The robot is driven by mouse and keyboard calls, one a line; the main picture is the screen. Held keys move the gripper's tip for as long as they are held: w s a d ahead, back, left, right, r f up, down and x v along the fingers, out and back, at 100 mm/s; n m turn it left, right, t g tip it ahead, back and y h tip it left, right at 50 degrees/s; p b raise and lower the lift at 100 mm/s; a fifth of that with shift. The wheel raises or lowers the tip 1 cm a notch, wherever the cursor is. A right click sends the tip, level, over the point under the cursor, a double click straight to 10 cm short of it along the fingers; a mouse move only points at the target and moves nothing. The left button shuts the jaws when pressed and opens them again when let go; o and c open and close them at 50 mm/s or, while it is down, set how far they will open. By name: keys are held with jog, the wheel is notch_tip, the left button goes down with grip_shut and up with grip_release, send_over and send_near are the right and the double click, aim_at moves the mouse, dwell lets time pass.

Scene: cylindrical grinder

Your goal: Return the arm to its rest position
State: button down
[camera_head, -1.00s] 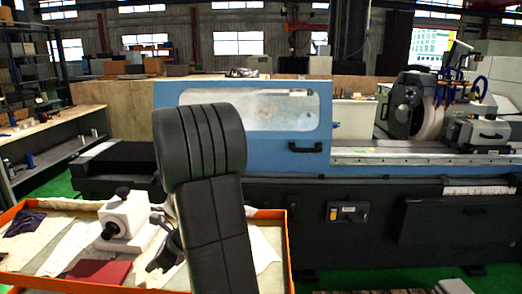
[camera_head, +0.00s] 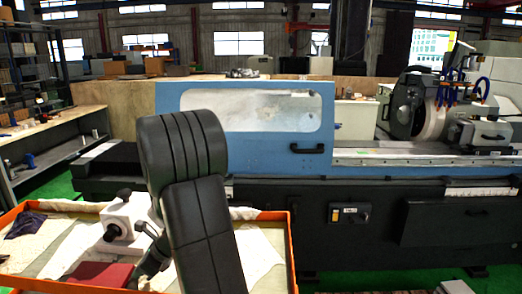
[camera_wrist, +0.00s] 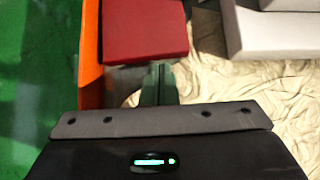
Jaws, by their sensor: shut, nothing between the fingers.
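My gripper (camera_wrist: 157,84) shows in the wrist camera view with its fingers together and nothing between them. It points over the tray's cream cloth (camera_wrist: 215,100), with the dark red block (camera_wrist: 143,28) just ahead of the fingertips; I cannot tell how high it is above it. In the head camera view my black arm stands bent in front of the tray and covers part of it. The gripper's fingers cannot be made out there.
An orange-walled tray (camera_head: 291,258) holds the red block (camera_head: 101,275), a white block-shaped device (camera_head: 127,222) with black knobs, and cloths. The orange wall (camera_wrist: 91,60) is close left of the gripper. Behind stands the blue and black grinder (camera_head: 245,152). Green floor lies left.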

aim_at(156, 278)
jog(key=d, duration=0.4)
jog(key=shift+d+r, duration=0.1)
jog(key=shift+r, duration=0.25)
jog(key=b+v, duration=0.1)
jog(key=v, duration=0.8)
jog(key=p+x, duration=0.1)
jog(key=x, duration=0.9)
jog(key=shift+s, duration=0.15)
jog(key=a, duration=0.3)
jog(key=shift+a+f+b, duration=0.15)
jog(key=shift+a+b, duration=0.05)
jog(key=shift+b, duration=0.1)
jog(key=d+b, duration=0.2)
jog(key=d, duration=0.6)
jog(key=d+b, duration=0.2)
jog(key=d, duration=0.7)
jog(key=d+b, duration=0.3)
jog(key=d, duration=0.6)
jog(key=shift+s+d, duration=0.15)
jog(key=shift+s, duration=0.1)
jog(key=v, duration=0.3)
jog(key=shift+d+r, duration=0.25)
jog(key=shift+d, duration=0.1)
jog(key=shift+d+r, duration=0.5)
jog(key=shift+r, duration=0.05)
jog(key=shift+s+r, duration=0.1)
